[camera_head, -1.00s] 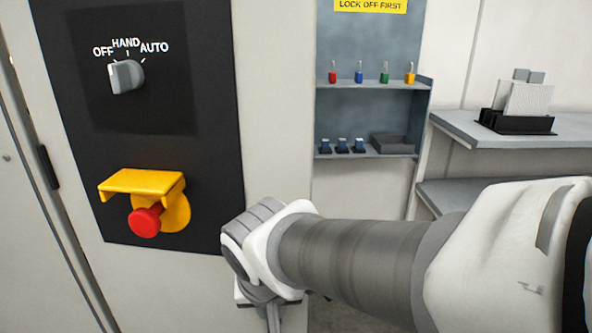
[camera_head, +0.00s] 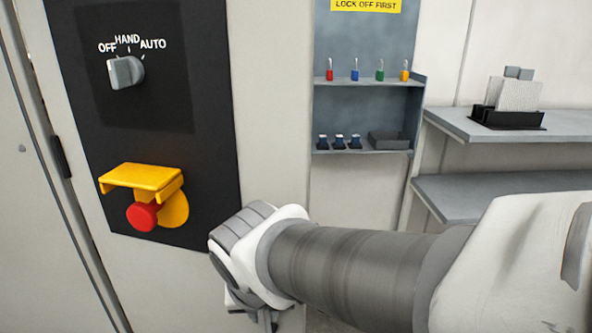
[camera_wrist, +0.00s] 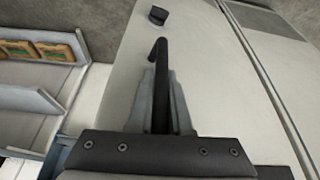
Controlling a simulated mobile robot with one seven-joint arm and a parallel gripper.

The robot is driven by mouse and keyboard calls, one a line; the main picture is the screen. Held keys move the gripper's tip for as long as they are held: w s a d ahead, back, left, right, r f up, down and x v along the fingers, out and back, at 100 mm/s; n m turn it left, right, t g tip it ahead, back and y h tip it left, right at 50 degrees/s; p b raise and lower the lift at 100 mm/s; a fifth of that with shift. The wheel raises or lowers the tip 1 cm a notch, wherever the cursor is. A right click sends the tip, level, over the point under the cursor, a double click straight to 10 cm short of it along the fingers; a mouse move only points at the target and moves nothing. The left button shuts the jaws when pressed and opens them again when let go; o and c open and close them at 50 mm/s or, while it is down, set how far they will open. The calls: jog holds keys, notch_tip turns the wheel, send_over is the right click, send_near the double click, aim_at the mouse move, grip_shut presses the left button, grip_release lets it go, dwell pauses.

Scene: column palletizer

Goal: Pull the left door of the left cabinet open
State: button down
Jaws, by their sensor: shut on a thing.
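The cabinet door (camera_head: 275,130) is a pale panel on the left of the head view. It bears a black control plate with a switch and a red button. In the wrist view a black bar handle (camera_wrist: 158,48) stands on the pale door face (camera_wrist: 205,60). My gripper (camera_wrist: 163,100) is shut on this handle, with one grey finger on each side. In the head view my gripper (camera_head: 262,318) is low at the door's right side, mostly hidden by my wrist and cut by the frame edge. The handle is hidden there.
A neighbouring pale panel (camera_head: 18,190) lies left of the door, past a dark seam. A grey wall shelf (camera_head: 368,115) with coloured tags stands behind on the right. Further right is a grey bench (camera_head: 485,128) with a black file holder.

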jog(key=shift+d+f, duration=0.15)
jog(key=shift+d, duration=0.35)
jog(key=c, duration=0.8)
grip_release()
jog(key=shift+s+d, duration=0.1)
jog(key=shift+c, duration=0.2)
jog(key=shift+r, duration=0.2)
jog(key=shift+s+r+p, duration=0.1)
jog(key=shift+r+p, duration=0.2)
jog(key=shift+p, duration=0.05)
jog(key=a+p+v, duration=0.1)
jog(key=p+v, duration=1.1)
jog(key=v, duration=0.4)
jog(key=shift+d+r+p, duration=0.3)
jog(key=shift+r, duration=0.15)
